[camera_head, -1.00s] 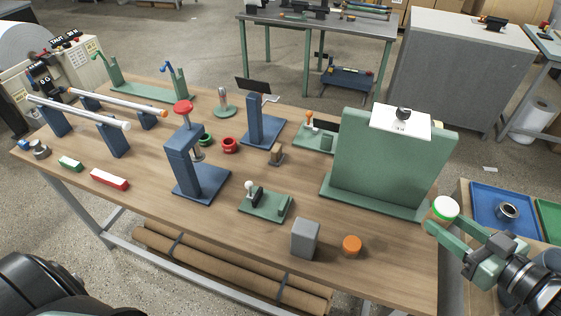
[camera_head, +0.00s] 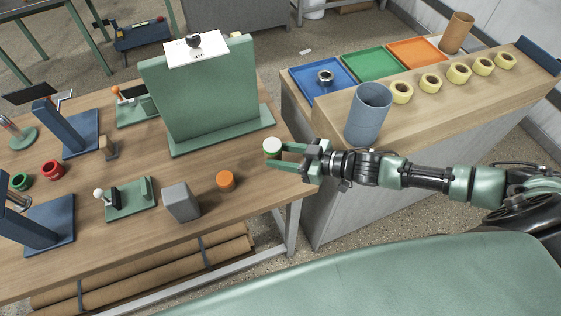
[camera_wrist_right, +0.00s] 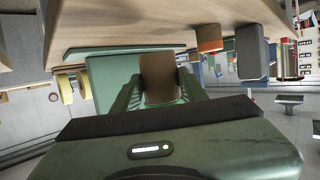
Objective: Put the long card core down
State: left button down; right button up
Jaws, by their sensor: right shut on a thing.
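My right gripper (camera_head: 287,157) is shut on a short brown cylinder with a white top and a green band (camera_head: 272,148). The brown body of this core (camera_wrist_right: 159,77) shows between the fingers in the right wrist view. In the head view it appears upright at the right end of the wooden table, beside the green board's base. I cannot tell whether it touches the table. Another brown card tube (camera_head: 458,33) stands upright at the back of the side bench. My left gripper is not in view.
The side bench (camera_head: 330,200) holds blue (camera_head: 298,76), green (camera_head: 377,51) and orange (camera_head: 432,54) trays, a blue-grey cylinder (camera_head: 368,114) and several yellow rolls (camera_head: 430,83). A green board (camera_head: 205,95) rises behind.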

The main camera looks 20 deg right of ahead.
notch_tip(320, 180, down, 4)
jog(key=shift+f, duration=0.1)
dwell(0.4)
jog(key=shift+f, duration=0.2)
jog(key=o, duration=1.3)
jog(key=shift+r, duration=0.1)
jog(key=shift+r, duration=0.1)
jog(key=shift+s+d, duration=0.1)
jog(key=shift+s, duration=0.05)
jog(key=b+v, duration=0.1)
jog(key=v, duration=0.9)
jog(key=shift+s+d+r, duration=0.15)
jog(key=shift+s+d, duration=0.05)
jog(key=shift+s+d+r, duration=0.3)
jog(key=shift+d, duration=0.05)
